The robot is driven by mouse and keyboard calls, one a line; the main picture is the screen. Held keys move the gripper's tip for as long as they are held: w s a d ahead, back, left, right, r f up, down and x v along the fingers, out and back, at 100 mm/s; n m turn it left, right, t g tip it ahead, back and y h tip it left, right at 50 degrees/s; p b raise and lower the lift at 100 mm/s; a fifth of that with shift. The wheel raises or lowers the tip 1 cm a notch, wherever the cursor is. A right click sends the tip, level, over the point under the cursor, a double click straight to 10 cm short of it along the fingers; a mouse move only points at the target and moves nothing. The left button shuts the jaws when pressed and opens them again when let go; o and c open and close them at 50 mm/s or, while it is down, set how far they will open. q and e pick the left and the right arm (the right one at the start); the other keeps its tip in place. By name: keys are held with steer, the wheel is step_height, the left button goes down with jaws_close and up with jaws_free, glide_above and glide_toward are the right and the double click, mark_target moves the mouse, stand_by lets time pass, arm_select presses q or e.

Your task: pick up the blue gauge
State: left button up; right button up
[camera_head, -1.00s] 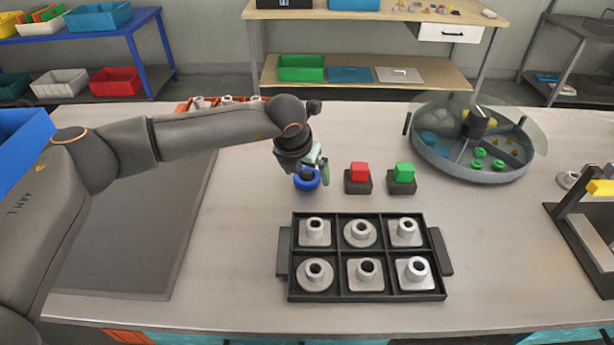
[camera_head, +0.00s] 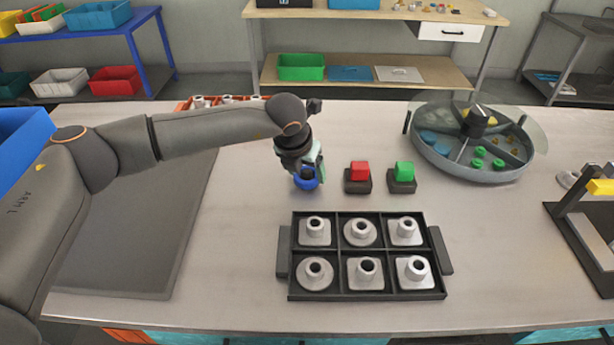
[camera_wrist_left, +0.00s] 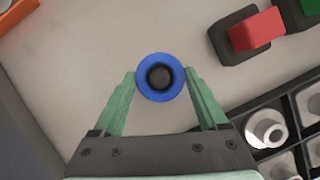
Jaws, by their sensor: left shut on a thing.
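The blue gauge (camera_head: 308,183) is a round blue ring with a dark centre, and it stands on the table left of the red block. In the left wrist view the gauge (camera_wrist_left: 160,77) sits between the two green fingertips. My left gripper (camera_head: 308,176) is shut on it, with a finger on each side (camera_wrist_left: 160,84). The gripper hides part of the gauge in the head view. I cannot tell whether the gauge touches the table. My right gripper is not in view.
A red block (camera_head: 359,171) and a green block (camera_head: 404,171) on dark bases stand to the right. A black tray (camera_head: 340,298) with several grey metal parts is in front. A round divided tank (camera_head: 440,163) stands at the back right.

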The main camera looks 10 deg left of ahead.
arm_select(q)
steer(key=shift+r, duration=0.15)
steer(key=shift+r, duration=0.55)
steer(key=s+d+r+b, duration=0.4)
steer(key=s+d+r, duration=0.2)
steer(key=s+r, duration=0.5)
steer(key=shift+s+d+r, duration=0.3)
steer(key=shift+s+r, duration=0.05)
steer(key=shift+s, duration=0.35)
stand_by(0.3)
